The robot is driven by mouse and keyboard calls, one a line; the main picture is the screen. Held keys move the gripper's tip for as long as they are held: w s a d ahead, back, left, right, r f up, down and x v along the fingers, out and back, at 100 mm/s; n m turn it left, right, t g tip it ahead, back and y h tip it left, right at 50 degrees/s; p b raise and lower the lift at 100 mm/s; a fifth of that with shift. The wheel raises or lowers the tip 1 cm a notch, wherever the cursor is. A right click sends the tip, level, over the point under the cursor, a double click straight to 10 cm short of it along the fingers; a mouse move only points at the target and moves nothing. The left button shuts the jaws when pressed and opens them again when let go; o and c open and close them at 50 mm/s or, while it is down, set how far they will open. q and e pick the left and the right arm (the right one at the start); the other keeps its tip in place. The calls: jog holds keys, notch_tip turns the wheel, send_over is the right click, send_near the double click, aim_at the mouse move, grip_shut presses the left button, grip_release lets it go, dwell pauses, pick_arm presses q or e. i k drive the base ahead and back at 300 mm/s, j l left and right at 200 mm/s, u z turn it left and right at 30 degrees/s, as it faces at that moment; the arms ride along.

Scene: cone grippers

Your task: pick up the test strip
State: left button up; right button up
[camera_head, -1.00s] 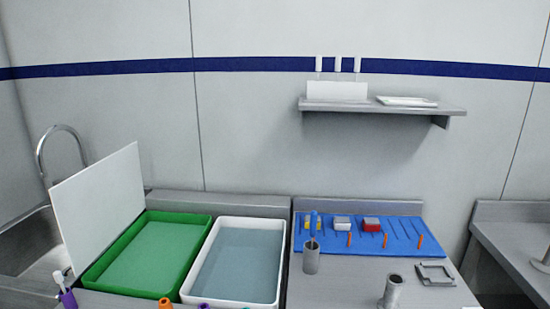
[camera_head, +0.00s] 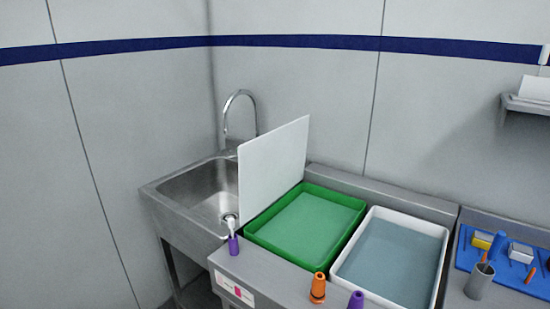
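I cannot make out the test strip for certain. A narrow white strip (camera_head: 545,54) shows at the right edge, on the wall above the grey shelf, partly cut off by the frame. A purple cone-shaped piece (camera_head: 233,245) with a white top stands at the counter's front left. An orange cone (camera_head: 318,288) and a purple cone (camera_head: 356,300) stand at the counter's front edge, the purple one cut off below. Neither of my grippers is in view.
A steel sink (camera_head: 165,190) with a tap stands left of an upright white panel (camera_head: 272,165). A green tray (camera_head: 258,234) and a white tray (camera_head: 440,232) lie on the counter. A grey cup (camera_head: 479,283) stands by a blue mat (camera_head: 465,259). The shelf (camera_head: 515,102) is cut off right.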

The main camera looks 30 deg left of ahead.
aim_at(231, 221)
jog(key=j+z, duration=0.1)
jog(key=j, duration=0.5)
jog(key=j+z, duration=0.1)
jog(key=j, duration=0.5)
jog(key=j+z, duration=0.1)
jog(key=j, duration=0.5)
jog(key=k+j+z, duration=0.1)
jog(key=j, duration=0.5)
jog(key=j+z, duration=0.1)
jog(key=j, duration=0.5)
jog(key=k+j+z, duration=0.1)
jog(key=j, duration=0.5)
jog(key=k, duration=0.05)
